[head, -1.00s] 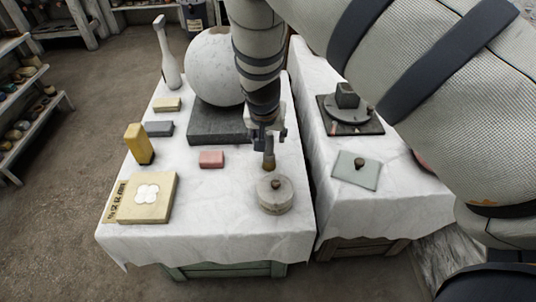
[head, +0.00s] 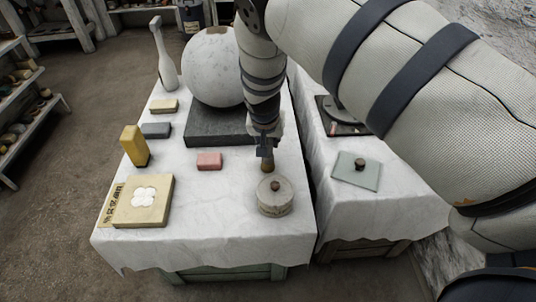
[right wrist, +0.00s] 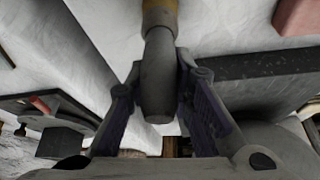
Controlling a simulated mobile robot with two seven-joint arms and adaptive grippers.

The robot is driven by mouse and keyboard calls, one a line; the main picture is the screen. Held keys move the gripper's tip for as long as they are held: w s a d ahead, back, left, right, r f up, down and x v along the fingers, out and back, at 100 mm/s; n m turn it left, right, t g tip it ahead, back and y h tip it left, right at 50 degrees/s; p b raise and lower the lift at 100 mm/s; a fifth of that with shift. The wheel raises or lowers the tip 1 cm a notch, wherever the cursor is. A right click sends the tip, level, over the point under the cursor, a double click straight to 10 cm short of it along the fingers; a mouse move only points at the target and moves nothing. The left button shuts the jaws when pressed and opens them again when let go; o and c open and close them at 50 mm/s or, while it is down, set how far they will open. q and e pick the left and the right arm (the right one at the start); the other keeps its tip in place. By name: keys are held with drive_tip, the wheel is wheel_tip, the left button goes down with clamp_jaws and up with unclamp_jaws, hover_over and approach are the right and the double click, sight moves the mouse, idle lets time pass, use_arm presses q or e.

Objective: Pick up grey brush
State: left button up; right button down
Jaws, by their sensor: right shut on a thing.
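The grey brush (head: 267,163) stands about upright behind the round stone pot, on the near right part of the left table. My right gripper (head: 265,146) comes down over it from above and is shut on it. In the right wrist view the brush's grey handle (right wrist: 159,75) sits between the two fingers (right wrist: 160,88), with its brownish-yellow part at the top edge. I cannot tell whether its lower end touches the cloth. My left gripper is not in view.
The round stone pot (head: 275,196) stands close in front. A pink block (head: 209,161) lies to the left, and a dark slab (head: 214,128) bears a large pale sphere (head: 212,68). A yellow block (head: 134,146) and cream box (head: 145,200) are further left. A second table (head: 385,212) is right.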

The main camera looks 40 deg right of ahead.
wheel_tip(320, 180, up, 3)
drive_tip(key=shift+r, duration=0.1)
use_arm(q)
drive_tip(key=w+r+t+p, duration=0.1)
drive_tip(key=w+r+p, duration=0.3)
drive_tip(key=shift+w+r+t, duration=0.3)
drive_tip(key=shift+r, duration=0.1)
use_arm(e)
drive_tip(key=s+a+r, duration=0.6)
drive_tip(key=s+r, duration=0.3)
drive_tip(key=s, duration=0.3)
drive_tip(key=shift+s+a+r, duration=0.2)
drive_tip(key=shift+a+r, duration=0.15)
drive_tip(key=shift+a, duration=0.05)
